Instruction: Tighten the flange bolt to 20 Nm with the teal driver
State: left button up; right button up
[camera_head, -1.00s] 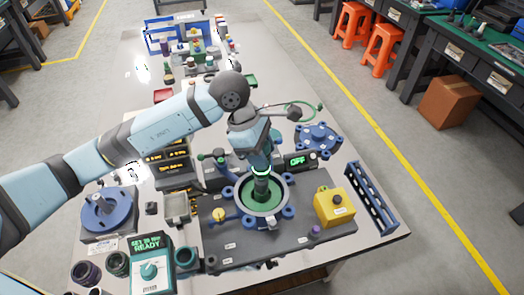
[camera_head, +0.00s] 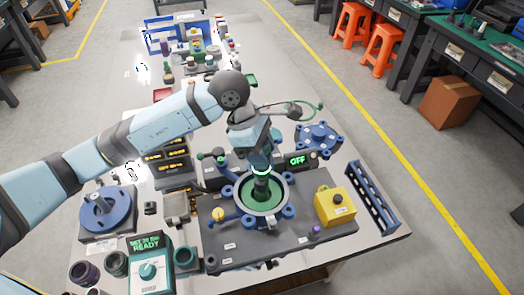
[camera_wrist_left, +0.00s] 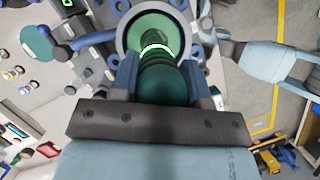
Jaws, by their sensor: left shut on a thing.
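My left gripper (camera_head: 259,158) points down over the round grey flange (camera_head: 283,205) with its green middle. It is shut on the dark teal driver (camera_head: 261,188), which has a glowing green ring. The driver stands roughly upright, its lower end over the green middle; whether it touches there I cannot tell. In the left wrist view the driver (camera_wrist_left: 160,72) sits between the two fingers, with the flange ring (camera_wrist_left: 122,38) beyond it. The bolt itself cannot be made out. A teal setting box (camera_head: 150,275) reads "READY". My right gripper is not in view.
Blue knobs surround the flange on a dark plate (camera_head: 235,258). A yellow button box (camera_head: 335,207) and a blue rack (camera_head: 371,198) stand to the right. A display (camera_head: 299,161) behind reads "OFF". A blue flanged part (camera_head: 105,210) stands at left, another (camera_head: 318,137) at back right.

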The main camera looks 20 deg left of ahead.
aim_at(266, 143)
pick_arm(q)
jog(key=shift+r, duration=0.1)
dwell(0.5)
jog(key=shift+r+p, duration=0.95)
jog(key=shift+r, duration=1.5)
